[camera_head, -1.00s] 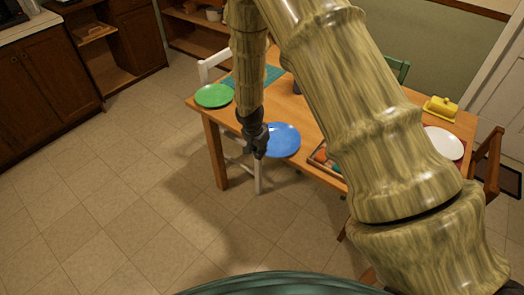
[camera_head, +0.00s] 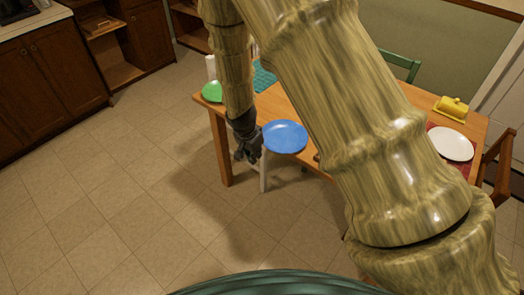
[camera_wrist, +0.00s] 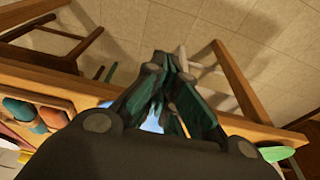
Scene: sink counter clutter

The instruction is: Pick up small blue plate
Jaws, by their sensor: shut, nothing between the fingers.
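The blue plate (camera_head: 285,136) lies at the near edge of the wooden table in the head view. My gripper (camera_head: 250,157) is just left of the plate in that view, near the table's front edge. I cannot tell the exact height between them. In the wrist view my gripper (camera_wrist: 172,62) is shut with nothing between its fingers. Small bits of the blue plate (camera_wrist: 152,122) show between and beside the fingers there; the rest is hidden behind my gripper.
A green plate (camera_head: 212,92) lies at the table's left end, partly behind my arm. A white plate (camera_head: 451,143) and a yellow butter dish (camera_head: 452,108) are on the right. A tray with colored items (camera_wrist: 36,117) shows in the wrist view. Chairs surround the table (camera_head: 216,135).

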